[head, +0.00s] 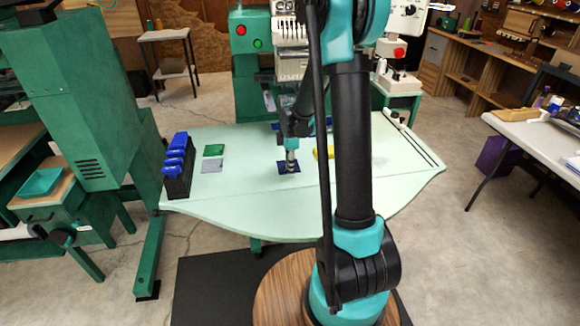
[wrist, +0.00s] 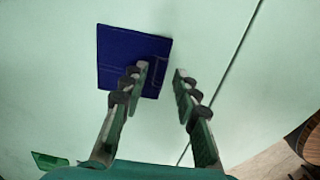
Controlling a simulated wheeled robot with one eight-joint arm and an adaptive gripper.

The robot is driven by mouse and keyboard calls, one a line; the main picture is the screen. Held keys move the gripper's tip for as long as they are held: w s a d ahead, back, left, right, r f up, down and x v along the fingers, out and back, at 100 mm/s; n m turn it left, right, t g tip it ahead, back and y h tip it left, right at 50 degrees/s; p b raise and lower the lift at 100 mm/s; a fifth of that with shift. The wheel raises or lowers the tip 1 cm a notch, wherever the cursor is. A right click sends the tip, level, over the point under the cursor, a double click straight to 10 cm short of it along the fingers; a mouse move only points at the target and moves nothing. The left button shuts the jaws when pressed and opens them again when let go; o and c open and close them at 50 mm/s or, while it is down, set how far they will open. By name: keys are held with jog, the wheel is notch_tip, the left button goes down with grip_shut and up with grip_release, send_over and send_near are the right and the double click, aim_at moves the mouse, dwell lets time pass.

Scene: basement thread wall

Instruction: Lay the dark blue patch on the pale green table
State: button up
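The dark blue patch (head: 283,168) appears to lie flat on the pale green table (head: 240,205), near its middle. In the wrist view the patch (wrist: 128,52) is a dark blue square, and the left finger covers part of its lower right. My gripper (head: 292,165) points down over the patch's right side. In the wrist view my gripper (wrist: 161,76) has its two fingers apart, with nothing held between them. The right finger is beside the patch, over bare table. I cannot tell how high the fingertips are above the surface.
A green patch (head: 214,150) and a grey patch (head: 208,165) lie to the left. A black rack with blue tops (head: 177,170) stands at the table's left edge. The front of the table is clear.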

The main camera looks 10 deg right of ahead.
notch_tip(320, 180, up, 12)
jog(key=s+d+f+m+t, duration=0.1)
jog(key=s+f+m, duration=0.1)
jog(key=s+m, duration=0.4)
jog(key=s+d+f+m+t, duration=0.1)
jog(key=s+f+m, duration=0.1)
jog(key=s+m, duration=0.4)
jog(key=s+d+f+m+t, duration=0.1)
jog(key=s+f+m+t, duration=0.1)
jog(key=s+m, duration=0.4)
jog(key=shift+s+d+f, duration=0.1)
jog(key=shift+s+f, duration=0.1)
jog(key=shift+s, duration=0.6)
jog(key=shift+s+d+f, duration=0.1)
jog(key=shift+s+f, duration=0.1)
jog(key=shift+s, duration=0.55)
jog(key=shift+s+d+f, duration=0.1)
jog(key=shift+s+f, duration=0.1)
jog(key=shift+s, duration=0.6)
